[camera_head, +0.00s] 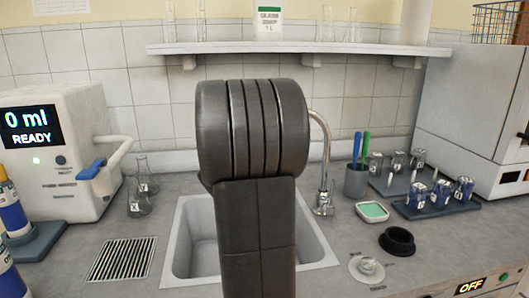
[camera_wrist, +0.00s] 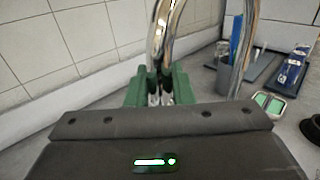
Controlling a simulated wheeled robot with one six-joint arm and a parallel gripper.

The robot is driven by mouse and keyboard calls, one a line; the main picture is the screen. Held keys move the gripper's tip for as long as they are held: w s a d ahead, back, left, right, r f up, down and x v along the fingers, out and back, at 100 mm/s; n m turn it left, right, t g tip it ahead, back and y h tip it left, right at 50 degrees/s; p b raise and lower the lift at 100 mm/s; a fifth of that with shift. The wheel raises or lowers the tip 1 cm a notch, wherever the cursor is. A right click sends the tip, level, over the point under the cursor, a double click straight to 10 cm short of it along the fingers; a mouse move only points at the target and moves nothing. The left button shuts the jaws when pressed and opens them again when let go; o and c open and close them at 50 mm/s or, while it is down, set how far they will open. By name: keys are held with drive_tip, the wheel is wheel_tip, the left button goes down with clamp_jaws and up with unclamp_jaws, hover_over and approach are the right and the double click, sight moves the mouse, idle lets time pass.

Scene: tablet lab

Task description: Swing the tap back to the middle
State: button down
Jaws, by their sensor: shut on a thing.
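The chrome tap (camera_head: 327,155) stands at the right side of the sink (camera_head: 318,243) in the head view. Its spout arches left and passes behind my arm, so the spout's end is hidden there. In the wrist view the tap (camera_wrist: 241,50) shows its upright at the right and its spout coming down in the middle. The green fingers of my gripper (camera_wrist: 160,86) are on either side of the lower spout and shut on it. The head view hides my gripper behind my own arm.
A dispenser (camera_head: 60,165) reading "0 ml READY" and glass flasks (camera_head: 140,203) stand left of the sink. A pen cup (camera_head: 356,181), a green sponge dish (camera_head: 372,211) and a black ring (camera_head: 397,241) lie right of the tap. A shelf (camera_head: 300,48) runs above.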

drive_tip(key=shift+s, duration=0.3)
drive_tip(key=c, duration=1.3)
unclamp_jaws()
drive_tip(key=shift+d, duration=0.1)
drive_tip(key=b+v, duration=0.1)
drive_tip(key=v, duration=1.2)
drive_tip(key=shift+s+a, duration=0.25)
drive_tip(key=shift+s, duration=0.05)
